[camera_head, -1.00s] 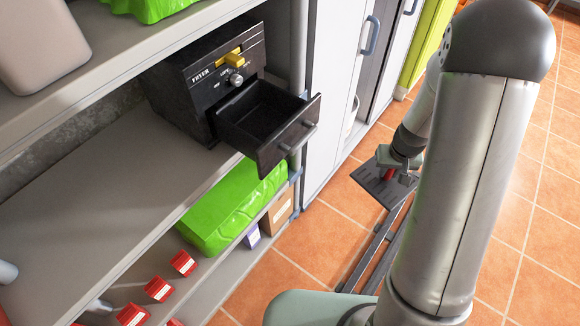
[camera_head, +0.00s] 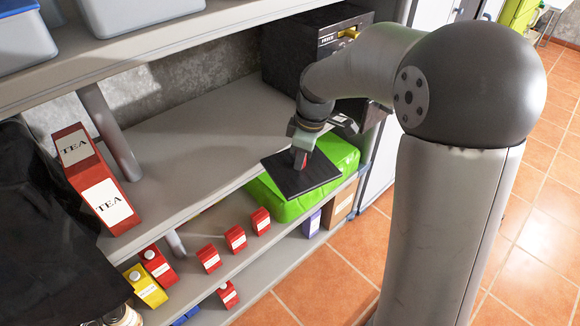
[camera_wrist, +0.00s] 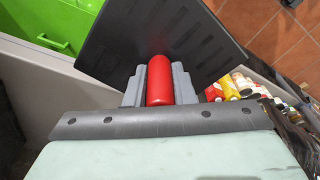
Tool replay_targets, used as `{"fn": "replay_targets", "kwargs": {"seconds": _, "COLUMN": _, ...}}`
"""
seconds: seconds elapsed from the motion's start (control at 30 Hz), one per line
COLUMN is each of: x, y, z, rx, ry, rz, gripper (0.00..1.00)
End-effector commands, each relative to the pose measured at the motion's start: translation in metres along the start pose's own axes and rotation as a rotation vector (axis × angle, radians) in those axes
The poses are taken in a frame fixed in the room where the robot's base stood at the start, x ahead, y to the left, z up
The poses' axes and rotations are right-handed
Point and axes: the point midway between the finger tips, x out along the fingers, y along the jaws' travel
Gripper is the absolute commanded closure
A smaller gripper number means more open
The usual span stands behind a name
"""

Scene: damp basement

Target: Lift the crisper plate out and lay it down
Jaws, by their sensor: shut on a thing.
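The crisper plate (camera_head: 297,178) is a flat dark square with slots and a red handle. In the wrist view the plate (camera_wrist: 190,32) lies beyond the fingers, and its red handle (camera_wrist: 160,80) is between the two grey jaws. My gripper (camera_head: 301,155) is shut on the handle and holds the plate in front of the middle shelf's edge, near the green bag. It also shows in the wrist view (camera_wrist: 159,84). The fryer (camera_head: 300,55) is a black box on the middle shelf, partly hidden behind my arm; its drawer is mostly hidden.
The middle shelf (camera_head: 200,130) has a broad bare stretch left of the fryer. A red tea box (camera_head: 97,180) stands at its left. Tiled floor (camera_head: 335,285) is in front.

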Motion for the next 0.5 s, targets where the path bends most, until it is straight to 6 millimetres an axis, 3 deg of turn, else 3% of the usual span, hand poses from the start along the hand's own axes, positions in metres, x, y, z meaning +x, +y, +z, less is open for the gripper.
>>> {"fn": "replay_targets", "kwargs": {"seconds": 0.1, "x": -0.012, "y": -0.012, "z": -0.015, "rx": -0.165, "ry": 0.001, "rz": -0.023, "gripper": 1.0}}
{"fn": "replay_targets", "kwargs": {"seconds": 0.2, "x": -0.019, "y": -0.016, "z": -0.02, "rx": -0.221, "ry": 0.0, "rz": -0.034, "gripper": 1.0}}
{"fn": "replay_targets", "kwargs": {"seconds": 0.5, "x": -0.021, "y": -0.017, "z": -0.02, "rx": -0.224, "ry": 0.0, "rz": -0.036, "gripper": 1.0}}
